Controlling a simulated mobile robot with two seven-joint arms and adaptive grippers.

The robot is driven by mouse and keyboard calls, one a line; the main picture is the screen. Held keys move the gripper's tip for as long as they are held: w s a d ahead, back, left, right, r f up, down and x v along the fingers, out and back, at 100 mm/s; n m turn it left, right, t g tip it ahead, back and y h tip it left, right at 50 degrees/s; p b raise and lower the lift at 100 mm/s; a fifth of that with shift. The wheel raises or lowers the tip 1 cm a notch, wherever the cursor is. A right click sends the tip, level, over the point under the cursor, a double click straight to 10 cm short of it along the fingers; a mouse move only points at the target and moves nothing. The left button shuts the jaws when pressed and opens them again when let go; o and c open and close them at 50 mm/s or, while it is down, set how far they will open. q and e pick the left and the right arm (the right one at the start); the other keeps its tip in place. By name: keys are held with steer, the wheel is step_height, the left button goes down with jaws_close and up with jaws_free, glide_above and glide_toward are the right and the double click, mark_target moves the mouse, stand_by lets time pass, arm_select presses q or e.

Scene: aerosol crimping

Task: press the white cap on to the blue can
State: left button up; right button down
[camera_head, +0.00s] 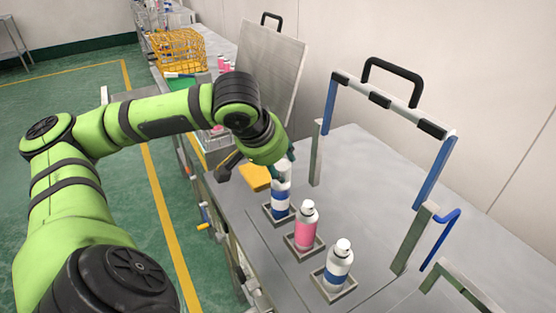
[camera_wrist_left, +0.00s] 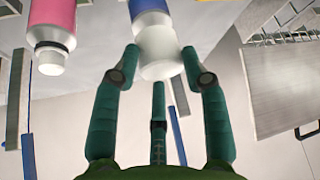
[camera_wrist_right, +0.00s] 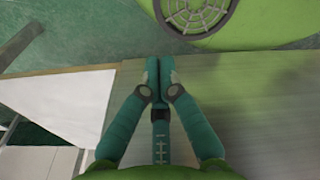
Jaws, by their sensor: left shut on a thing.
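The blue can (camera_head: 280,200), white with a blue band, stands upright in the farthest of three square holders. The white cap (camera_wrist_left: 158,50) is at the can's top end in the left wrist view, where the can (camera_wrist_left: 150,12) also shows. The cap looks in line with the can; whether it is fully seated I cannot tell. My left gripper (camera_head: 284,163) is above the can with its fingers shut around the cap, one on each side. My right gripper (camera_wrist_right: 159,78) is shut and empty in the right wrist view, its fingertips together; it is not in the head view.
A pink can (camera_head: 305,230) and another blue-banded can (camera_head: 338,265) stand in the nearer holders. A frame with blue posts (camera_head: 432,175) stands to the right. A yellow block (camera_head: 256,177) lies beside my left gripper. A yellow basket (camera_head: 180,55) is farther back.

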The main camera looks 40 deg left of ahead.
mark_target(278, 168)
arm_select(q)
steer(key=shift+p, duration=0.5)
stand_by(1.2)
steer(key=o, duration=1.3)
steer(key=shift+r, duration=0.15)
steer(key=shift+r+p, duration=3.4)
steer(key=shift+p, duration=0.55)
jaws_close()
